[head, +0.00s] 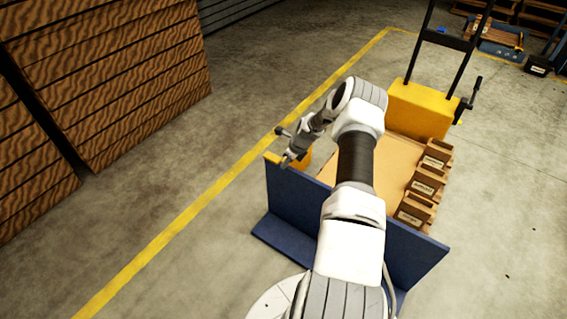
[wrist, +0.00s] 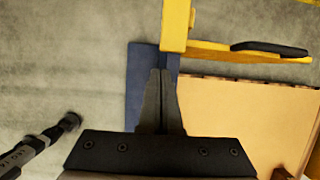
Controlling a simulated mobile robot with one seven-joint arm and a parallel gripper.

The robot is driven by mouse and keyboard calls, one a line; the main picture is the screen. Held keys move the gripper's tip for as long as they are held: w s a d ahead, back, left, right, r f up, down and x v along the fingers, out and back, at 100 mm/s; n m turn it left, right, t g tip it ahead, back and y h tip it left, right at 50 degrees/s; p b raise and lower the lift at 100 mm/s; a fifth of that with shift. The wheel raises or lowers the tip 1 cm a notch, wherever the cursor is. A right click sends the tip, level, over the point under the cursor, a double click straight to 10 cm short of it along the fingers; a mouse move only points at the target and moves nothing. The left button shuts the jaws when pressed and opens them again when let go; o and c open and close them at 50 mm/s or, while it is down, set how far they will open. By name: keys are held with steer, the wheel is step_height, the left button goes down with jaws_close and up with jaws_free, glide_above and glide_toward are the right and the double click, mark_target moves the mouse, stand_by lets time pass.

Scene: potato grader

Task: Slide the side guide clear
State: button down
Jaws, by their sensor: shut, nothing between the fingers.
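A yellow bar, which looks like the side guide (wrist: 215,50), shows in the wrist view just beyond my fingertips. It has an upright arm at the left and a crosspiece with a black grip (wrist: 270,48) running right, over the far edge of the tan bed. In the head view a yellow part (head: 273,158) shows at the left end of the blue wall, partly hidden by my gripper (head: 287,163). My gripper's fingers (wrist: 160,75) are together and empty, over the blue panel (wrist: 137,80). Whether they touch the yellow bar I cannot tell.
The tan bed (head: 395,150) lies behind the blue wall (head: 415,250). Several labelled wooden boxes (head: 428,183) line its right side. A yellow housing (head: 420,108) with black posts stands at the back. Stacked timber (head: 110,80) is at left; the floor between is clear.

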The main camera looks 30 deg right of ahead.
steer(key=s+p+v, duration=0.1)
steer(key=p+v, duration=0.2)
steer(key=v, duration=0.7)
steer(key=shift+s+d+p, duration=0.3)
steer(key=shift+s+d, duration=0.05)
steer(key=shift+s, duration=0.1)
